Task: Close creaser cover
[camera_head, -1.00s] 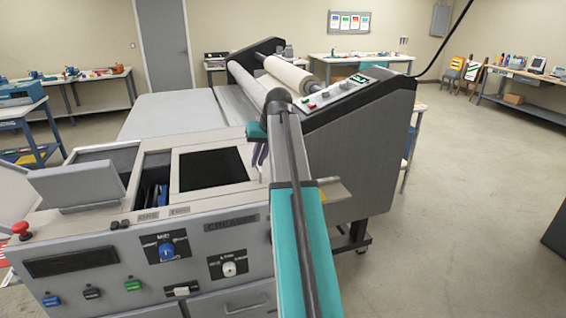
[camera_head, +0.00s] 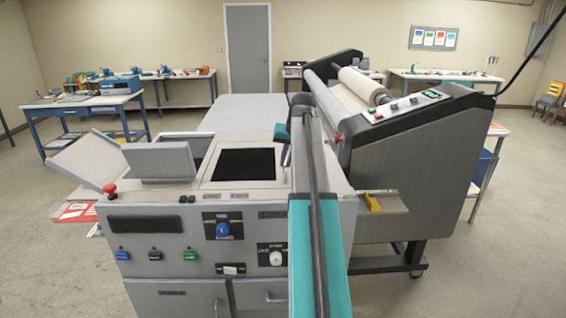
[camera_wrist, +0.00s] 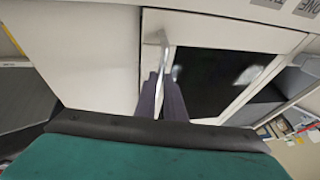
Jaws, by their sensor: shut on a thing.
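The creaser (camera_head: 170,235) stands in front of me with its control panel facing me. Its cover (camera_head: 213,177) is a pale flat lid with a dark window, lying level on top. The window (camera_wrist: 210,85) fills the middle of the wrist view. My gripper (camera_head: 286,157) is at the cover's right edge, shut on its thin upright handle (camera_wrist: 164,55). The purple fingers (camera_wrist: 161,97) sit on both sides of the handle. Only a dark recess shows past the cover's left edge; the blue mechanism is out of sight.
A tilted grey panel (camera_head: 160,161) and a raised flap (camera_head: 82,161) stand left of the cover, near a red stop button (camera_head: 109,188). The laminator (camera_head: 420,150) with its rollers stands close on the right. Open floor (camera_head: 515,240) lies further right.

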